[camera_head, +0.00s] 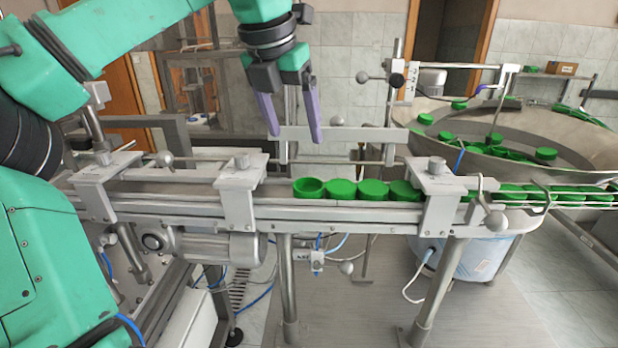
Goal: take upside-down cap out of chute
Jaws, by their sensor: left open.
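A row of green caps lies in the metal chute (375,213). The leftmost one, the upside-down cap (309,188), shows its open hollow side up. The caps to its right, such as this cap (341,189), show flat closed tops. My left gripper (292,137) is open and empty, with its purple fingers pointing down. It hangs above and slightly left of the upside-down cap, apart from it. My right gripper is not in view.
A thin rail runs behind the caps. A round feeder bowl (570,160) with several green caps stands at the right. The chute's left stretch is empty.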

